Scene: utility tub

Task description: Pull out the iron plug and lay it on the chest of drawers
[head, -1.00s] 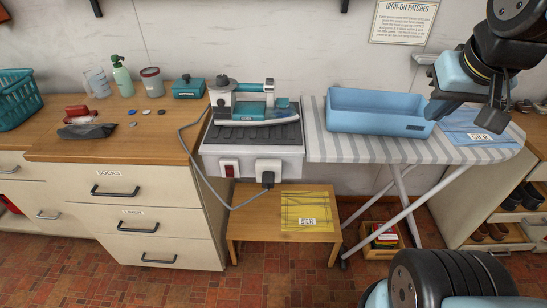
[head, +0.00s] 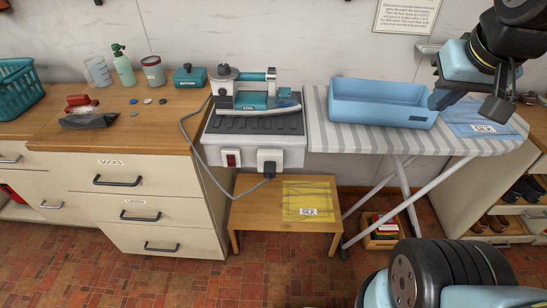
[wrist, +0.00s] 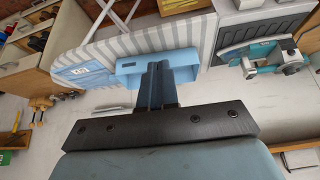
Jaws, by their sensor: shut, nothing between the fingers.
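The iron plug (head: 269,169) is a small dark plug at the lower part of the white socket (head: 270,157), on the front of the iron's base unit. A grey cord runs from it, looping left and up to the teal and white iron (head: 255,98). The chest of drawers (head: 172,125) stands left of the iron, with a wooden top and drawers labelled socks and linen. My gripper (head: 440,99) is at the upper right, beside the blue tub and well away from the plug. Its fingers are shut and empty in the wrist view (wrist: 158,70), where the plug cannot be made out.
A striped ironing board (head: 322,138) carries the blue tub (head: 383,103). A low wooden table (head: 255,210) with a yellow cloth stands below the plug. Bottles, cups, a teal box and a dark cloth (head: 88,120) occupy the chest's back and left; its front right top is clear.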

